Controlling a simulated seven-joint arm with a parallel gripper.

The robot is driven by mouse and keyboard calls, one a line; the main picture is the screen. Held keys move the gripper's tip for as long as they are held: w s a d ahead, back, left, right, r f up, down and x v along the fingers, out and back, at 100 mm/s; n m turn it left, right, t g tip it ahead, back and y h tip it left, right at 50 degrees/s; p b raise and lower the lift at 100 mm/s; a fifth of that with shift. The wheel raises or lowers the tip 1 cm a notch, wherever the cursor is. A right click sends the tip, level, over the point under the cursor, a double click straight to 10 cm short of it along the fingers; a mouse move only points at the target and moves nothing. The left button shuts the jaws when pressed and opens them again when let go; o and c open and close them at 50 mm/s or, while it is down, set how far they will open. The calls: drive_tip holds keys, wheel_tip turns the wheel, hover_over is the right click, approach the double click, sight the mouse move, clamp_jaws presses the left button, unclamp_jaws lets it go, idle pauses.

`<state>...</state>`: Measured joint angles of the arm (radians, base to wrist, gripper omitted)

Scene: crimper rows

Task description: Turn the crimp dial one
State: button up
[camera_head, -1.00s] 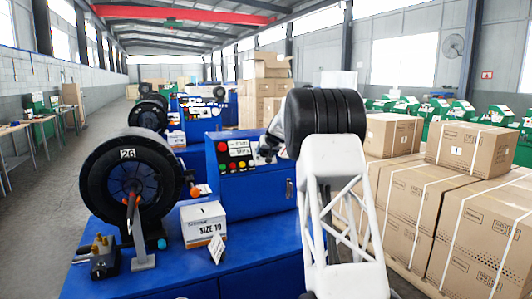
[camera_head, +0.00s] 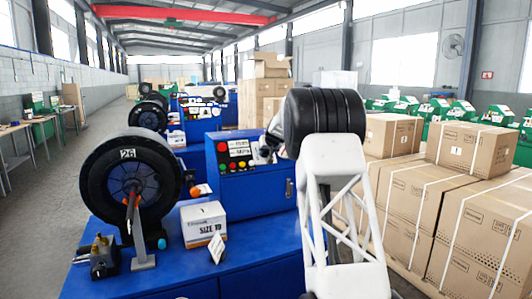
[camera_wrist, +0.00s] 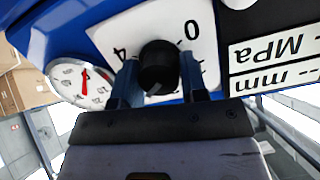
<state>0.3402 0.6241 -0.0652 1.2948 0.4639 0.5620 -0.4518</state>
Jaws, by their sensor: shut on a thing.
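The crimp dial is a round black knob (camera_wrist: 157,62) on a white scale plate (camera_wrist: 117,38) in the wrist view. The digits 0 and 4 show on the plate, upside down or tilted. My gripper (camera_wrist: 159,78) is shut on the knob, one finger on each side of it. The knob's pointer mark cannot be made out clearly, and the fingers cover part of the scale. In the head view, the blue crimper's control box (camera_head: 240,190) stands in the middle, and my white arm hides the dial.
A round pressure gauge (camera_wrist: 82,84) with a red needle sits beside the dial. A SIZE 10 box (camera_head: 203,222) and a black hose reel (camera_head: 130,180) stand on the blue bench (camera_head: 200,278). Stacked cardboard boxes (camera_head: 480,210) fill the right side.

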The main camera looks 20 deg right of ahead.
drive_tip(key=n+h, duration=0.1)
drive_tip(key=n, duration=0.4)
drive_tip(key=n+h, duration=0.1)
drive_tip(key=n, duration=0.4)
drive_tip(key=shift+t, duration=0.4)
idle(0.4)
drive_tip(key=o, duration=0.9)
drive_tip(key=shift+s+r, duration=0.1)
drive_tip(key=shift+v, duration=3.8)
